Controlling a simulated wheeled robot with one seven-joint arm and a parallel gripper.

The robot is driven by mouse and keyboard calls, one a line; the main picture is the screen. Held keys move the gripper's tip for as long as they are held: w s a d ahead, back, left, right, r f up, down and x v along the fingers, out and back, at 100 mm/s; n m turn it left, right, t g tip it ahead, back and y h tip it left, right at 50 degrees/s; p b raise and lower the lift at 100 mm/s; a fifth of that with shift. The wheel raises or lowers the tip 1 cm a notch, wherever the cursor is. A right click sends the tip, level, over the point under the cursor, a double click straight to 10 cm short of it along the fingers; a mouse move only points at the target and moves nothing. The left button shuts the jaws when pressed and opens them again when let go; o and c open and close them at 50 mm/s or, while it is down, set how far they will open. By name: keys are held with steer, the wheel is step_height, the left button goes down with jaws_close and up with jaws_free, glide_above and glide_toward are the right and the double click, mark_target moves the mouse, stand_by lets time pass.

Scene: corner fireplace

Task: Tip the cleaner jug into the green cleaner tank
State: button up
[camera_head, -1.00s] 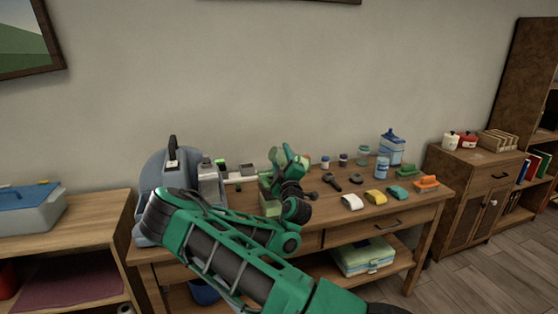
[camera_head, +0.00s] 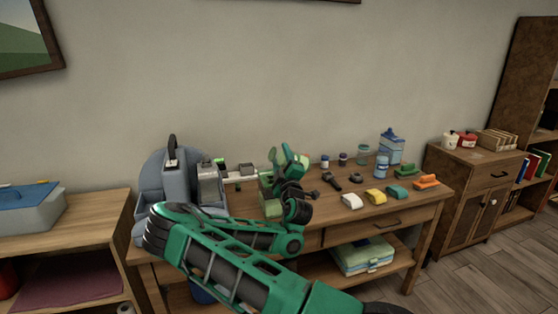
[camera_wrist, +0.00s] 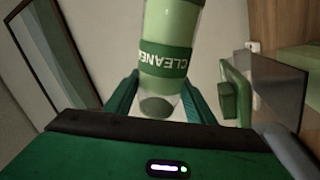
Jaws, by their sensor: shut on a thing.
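My gripper (camera_wrist: 160,98) is shut on the cleaner jug (camera_wrist: 165,58), a pale green container with a darker green band lettered "CLEANER". The jug sits between the two fingers in the wrist view, its lettering upside down and its top end cut off by the frame. In the head view my gripper (camera_head: 287,160) is above the workbench and partly hides the jug. A light green box-like thing, apparently the cleaner tank (camera_head: 268,203), stands just below the gripper, partly hidden by my arm. I cannot tell the jug's exact tilt or its gap to the tank.
The workbench (camera_head: 335,218) also bears a blue-grey caddy (camera_head: 150,200) at left. Several sponges and brushes, small jars and a blue canister (camera_head: 391,148) stand at right. A side table with a lidded box (camera_head: 30,208) is at far left.

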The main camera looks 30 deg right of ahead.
steer(key=shift+d+f+n+t+y, duration=0.15)
steer(key=shift+f+n+y, duration=0.35)
steer(key=shift+n, duration=0.75)
steer(key=shift+f+n+t+y, duration=0.25)
steer(key=shift+f+n+y, duration=0.2)
steer(key=shift+n, duration=0.8)
stand_by(3.0)
steer(key=shift+s+d+h, duration=0.1)
steer(key=shift+d+h, duration=0.05)
steer(key=shift+h, duration=0.1)
